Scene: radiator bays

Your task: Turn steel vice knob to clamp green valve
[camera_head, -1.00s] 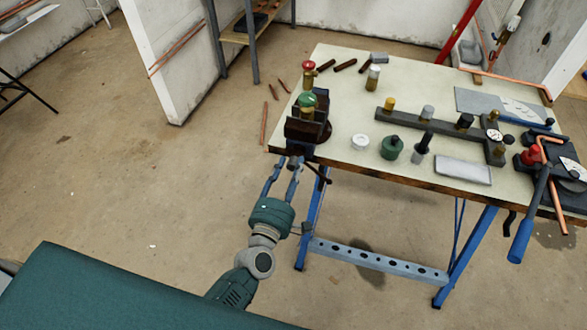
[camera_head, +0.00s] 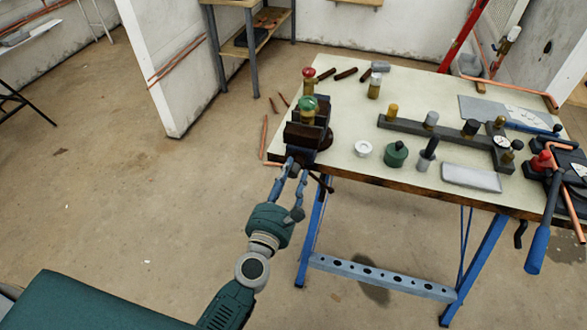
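The vice (camera_head: 308,137) is dark brown and is mounted at the near left corner of the workbench. The green valve (camera_head: 308,105), brass-bodied with a green top, stands upright between or just above the vice jaws; any jaw gap is too small to make out. The vice's thin steel handle bar (camera_head: 321,183) shows below the table edge; the knob itself is mostly hidden by my fingers. My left gripper (camera_head: 296,168) is at the front of the vice, pointing up at it, fingers apart. Whether they touch the knob I cannot tell. My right gripper is out of view.
The workbench (camera_head: 350,112) also holds a red-topped valve (camera_head: 308,76) behind the vice, a white ring (camera_head: 363,149), a green container (camera_head: 396,155) and a dark rail (camera_head: 440,138) with fittings. Blue bench legs (camera_head: 313,225) stand right of my arm.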

